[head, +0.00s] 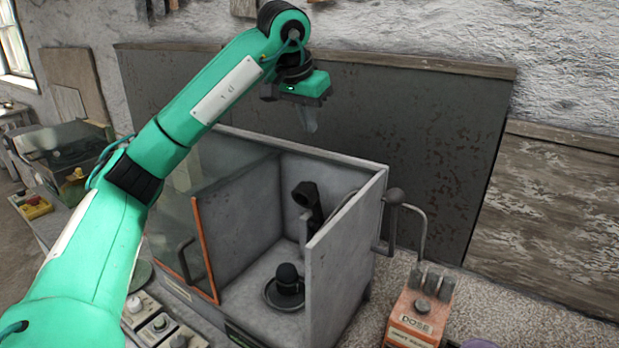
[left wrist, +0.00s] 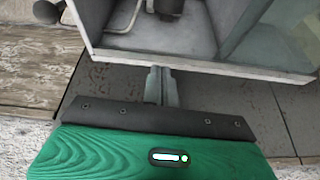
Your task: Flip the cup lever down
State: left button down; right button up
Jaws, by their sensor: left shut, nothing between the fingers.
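My left gripper (head: 309,122) hangs above the back of a grey open-topped box (head: 345,248), fingers down, shut and empty. The left wrist view shows its closed fingers (left wrist: 160,86) in front of the box's rim (left wrist: 205,66). Inside the box, a black lever-like part (head: 308,202) stands near the back wall, and a black rounded piece (head: 288,279) sits on a dark dish. A dark crank-like handle (head: 394,198) sticks out on the box's right outer side. I cannot tell which part is the cup lever. My right gripper is not in view.
A glass door with an orange edge (head: 205,248) stands at the box's front left. An orange device marked DOSE (head: 415,318) is at the right. Switches (head: 160,326) line the front left. A dark panel (head: 430,150) stands behind.

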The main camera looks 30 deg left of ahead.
pick_arm(q)
jog(key=p, duration=0.3)
send_over(313, 183)
jog(key=w, duration=0.1)
notch_tip(313, 183, down, 9)
jog(key=shift+w+d+f, duration=0.1)
jog(key=shift+d, duration=0.05)
jog(key=shift+s+f+p, duration=0.55)
jog(key=shift+s+f, duration=0.4)
jog(key=shift+s+a+f, duration=0.2)
jog(key=shift+s+f, duration=0.1)
jog(key=shift+s, duration=0.2)
jog(key=shift+f, duration=0.1)
jog(key=shift+d, duration=0.1)
